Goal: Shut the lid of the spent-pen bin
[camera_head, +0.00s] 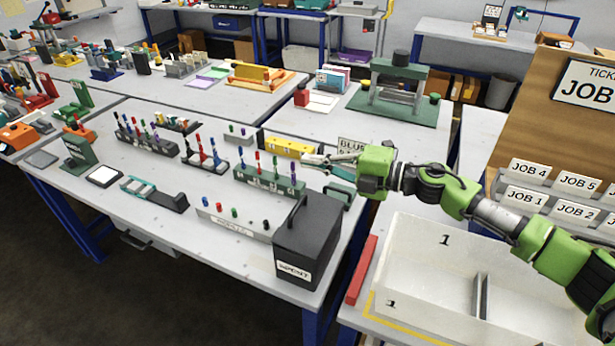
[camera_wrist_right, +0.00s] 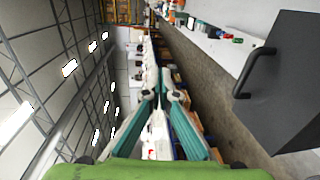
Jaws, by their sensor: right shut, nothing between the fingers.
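The spent-pen bin (camera_head: 295,268) is a black box with a "SPENT" label, standing at the near right corner of the white table. Its dark lid (camera_head: 318,228) appears to lie flat over the top, with a bar handle (camera_head: 297,209) at its left edge; I cannot tell whether a small gap is left. In the right wrist view the bin (camera_wrist_right: 288,95) and its handle (camera_wrist_right: 254,73) show at the right. My right gripper (camera_head: 306,160) is shut and empty, beyond the bin and apart from it. Its fingertips (camera_wrist_right: 153,97) meet in the wrist view. My left gripper is not in view.
A pen rack (camera_head: 268,183) and a yellow block (camera_head: 288,147) are near my right gripper. A low tray (camera_head: 235,226) with small caps lies left of the bin. A clear-walled crate (camera_head: 420,262) and a red bar (camera_head: 362,270) are to its right.

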